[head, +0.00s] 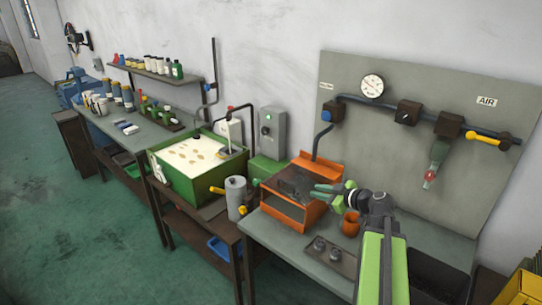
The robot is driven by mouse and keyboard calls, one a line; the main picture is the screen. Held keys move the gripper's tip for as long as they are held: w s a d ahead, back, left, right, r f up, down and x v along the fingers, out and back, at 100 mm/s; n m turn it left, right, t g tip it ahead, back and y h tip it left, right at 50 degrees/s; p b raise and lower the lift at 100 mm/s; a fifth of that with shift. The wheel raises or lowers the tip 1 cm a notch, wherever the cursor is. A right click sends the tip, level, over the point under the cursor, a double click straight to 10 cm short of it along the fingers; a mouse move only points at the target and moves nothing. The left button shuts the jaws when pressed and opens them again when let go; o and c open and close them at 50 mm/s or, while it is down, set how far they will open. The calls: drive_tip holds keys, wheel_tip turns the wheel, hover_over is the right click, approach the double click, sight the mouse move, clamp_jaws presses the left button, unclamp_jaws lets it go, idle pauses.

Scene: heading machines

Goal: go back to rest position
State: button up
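My green gripper (328,192) is at the end of my arm, above the right workbench (278,234). Its fingers point left, in front of an orange open-fronted box (290,208) with a dark top. The fingers are small in this view, and I see no object between them. I cannot tell how far apart they are. An orange cup (351,228) stands just beneath the wrist.
A dark tray (335,260) with small dark parts lies at the bench front. A green tank (192,182) of pale liquid and a grey cylinder (236,195) stand to the left. A panel (415,130) with gauge and air line rises behind. The green floor (60,225) at left is clear.

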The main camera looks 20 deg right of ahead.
drive_tip(key=w+a+f+n+g+y, duration=0.1)
drive_tip(key=w+a+n+g+y, duration=0.2)
drive_tip(key=a, duration=1.3)
drive_tip(key=s+a+f+n+g, duration=0.1)
drive_tip(key=a+f+g, duration=0.15)
drive_tip(key=a, duration=0.45)
drive_tip(key=s+a+f+n+g, duration=0.1)
drive_tip(key=a+f, duration=0.2)
drive_tip(key=a, duration=0.4)
drive_tip(key=s+a+f+m+g+h, duration=0.4)
drive_tip(key=s+f, duration=0.3)
drive_tip(key=s+d+f+m+g+h, duration=0.2)
drive_tip(key=s+d+m+h, duration=0.2)
drive_tip(key=d+m, duration=0.4)
drive_tip(key=shift+s+m, duration=0.7)
drive_tip(key=shift+m, duration=0.2)
